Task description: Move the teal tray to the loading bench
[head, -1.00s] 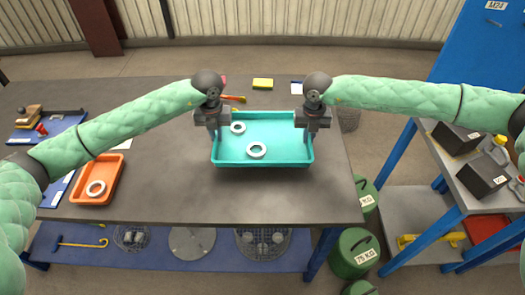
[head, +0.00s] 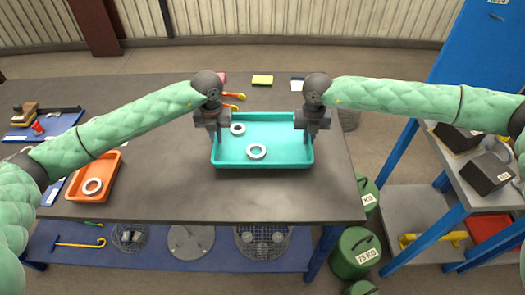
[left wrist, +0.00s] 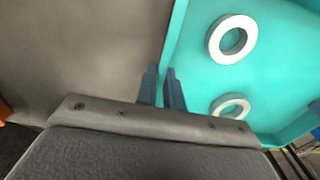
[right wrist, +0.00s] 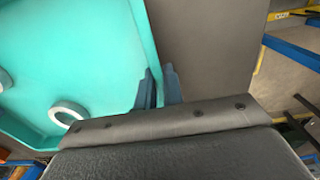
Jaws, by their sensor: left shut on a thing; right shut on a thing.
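The teal tray (head: 285,157) is a shallow open box with two white rings in it, one near its left back corner (head: 238,129) and one near its middle (head: 256,151). My left gripper (head: 215,134) is shut on the tray's left wall, and my right gripper (head: 310,134) is shut on its right wall. The tray looks level over the dark grey table (head: 200,195). I cannot tell whether it touches the tabletop. Both wrist views show the fingers on the tray's rim. I cannot tell which surface is the loading bench.
An orange tray (head: 110,172) with a white ring lies at the left. A yellow block (head: 262,80) and red-orange handled tools (head: 233,97) lie behind the teal tray. Green weights (head: 354,253) stand at the table's right end. A blue-legged grey bench (head: 507,196) holding dark boxes is at the right.

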